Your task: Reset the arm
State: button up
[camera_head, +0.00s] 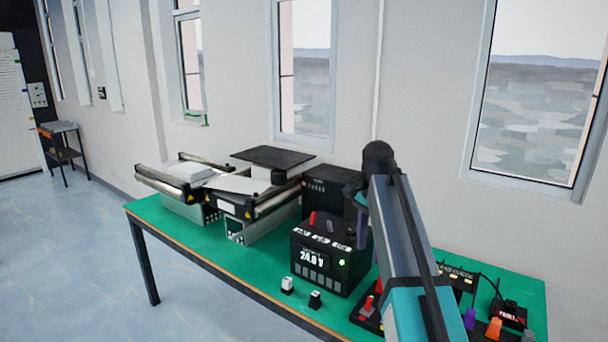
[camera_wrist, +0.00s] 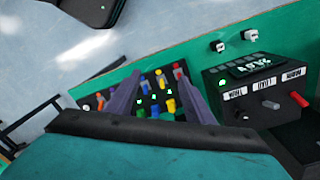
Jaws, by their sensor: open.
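My arm reaches over the green table in the head view, its upper link crossing the right half of the picture. My gripper (camera_wrist: 159,69) shows in the wrist view as two purple-grey fingers spread apart, with nothing held between them. Beyond the fingers lies a dark panel (camera_wrist: 92,101) with several coloured knobs; the fingers partly hide it. In the head view the gripper is mostly hidden behind my arm, close to the black power unit.
The black power unit (camera_head: 322,268) reading 24.0 V stands left of my arm, with two small switches (camera_head: 287,285) before it. Mini conveyors (camera_head: 240,205) occupy the far left of the green table (camera_head: 190,235). Coloured knobs and a dark box (camera_head: 508,314) lie at right.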

jog(key=s+f+g+b, duration=0.15)
jog(key=s+f, duration=0.25)
jog(key=f, duration=0.9)
jog(key=s+f+n+g, duration=0.15)
jog(key=s+f, duration=0.35)
jog(key=f, duration=0.8)
jog(key=s+f+m+g+b, duration=0.15)
jog(key=s+f, duration=0.25)
jog(key=f, duration=1)
jog(key=s+f+n+b, duration=0.1)
jog(key=s+f+n, duration=1.2)
jog(key=s+f, duration=1.4)
jog(key=shift+s+a+f+g, duration=0.25)
jog(key=shift+s+f+g, duration=0.2)
jog(key=shift+s, duration=0.65)
jog(key=shift+r, duration=0.1)
jog(key=shift+c, duration=0.3)
